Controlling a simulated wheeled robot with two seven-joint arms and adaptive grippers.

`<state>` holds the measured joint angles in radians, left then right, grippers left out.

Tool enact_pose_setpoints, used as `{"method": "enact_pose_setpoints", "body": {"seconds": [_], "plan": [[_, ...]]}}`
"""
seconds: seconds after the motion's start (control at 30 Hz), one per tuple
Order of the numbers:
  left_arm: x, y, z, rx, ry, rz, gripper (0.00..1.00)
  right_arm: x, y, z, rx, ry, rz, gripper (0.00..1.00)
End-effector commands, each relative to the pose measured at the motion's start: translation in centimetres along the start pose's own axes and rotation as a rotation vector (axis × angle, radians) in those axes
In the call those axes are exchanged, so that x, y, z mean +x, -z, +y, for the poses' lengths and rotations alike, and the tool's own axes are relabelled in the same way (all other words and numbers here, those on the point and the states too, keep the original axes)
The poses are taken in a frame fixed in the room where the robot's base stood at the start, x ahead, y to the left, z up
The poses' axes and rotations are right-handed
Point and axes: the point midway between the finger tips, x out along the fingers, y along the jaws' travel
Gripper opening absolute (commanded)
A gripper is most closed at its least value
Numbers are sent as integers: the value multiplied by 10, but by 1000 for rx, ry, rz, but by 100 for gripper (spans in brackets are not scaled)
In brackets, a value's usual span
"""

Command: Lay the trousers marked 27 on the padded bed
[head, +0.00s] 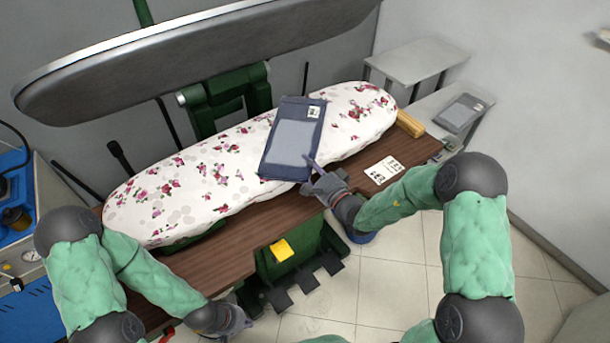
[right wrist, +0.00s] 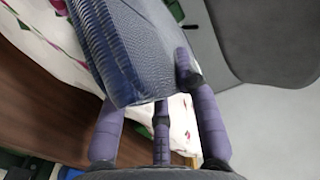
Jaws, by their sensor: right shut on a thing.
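A folded dark blue pair of trousers (head: 293,138) with a small white tag lies over the middle of the floral padded bed (head: 185,180). The tag's number is too small to read. My right gripper (head: 313,172) is at the trousers' near right corner, shut on their edge. In the right wrist view, the purple fingers (right wrist: 165,105) are around the end of the blue folded cloth (right wrist: 130,60), with the bed's floral cover behind. My left gripper (head: 240,325) is low at the bottom of the head view, away from the trousers; its jaws are not clear.
The grey upper press plate (head: 200,55) is raised behind the bed. A printed card (head: 383,170) lies on the wooden table edge (head: 240,258). At right, a lower shelf holds another dark folded garment (head: 462,112); the upper shelf (head: 416,60) is bare.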

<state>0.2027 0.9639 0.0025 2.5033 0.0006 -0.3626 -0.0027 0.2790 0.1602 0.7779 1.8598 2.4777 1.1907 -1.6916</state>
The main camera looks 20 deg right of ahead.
Motion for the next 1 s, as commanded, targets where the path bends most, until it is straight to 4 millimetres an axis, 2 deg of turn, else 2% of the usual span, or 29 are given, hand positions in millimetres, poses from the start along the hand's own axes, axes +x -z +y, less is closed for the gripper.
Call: {"method": "enact_pose_setpoints", "body": {"seconds": [0.33,0.57,0.97,1.0], "plan": [[6,0,-2,0,0,0,0,16,-1,17,-3,5,0,0],[15,1,-5,0,0,0,0,15,0,47,-2,5,1,0],[17,1,-6,0,0,0,0,15,0,50,-3,6,1,0],[17,1,-6,0,0,0,0,15,-1,51,-1,2,0,39]]}}
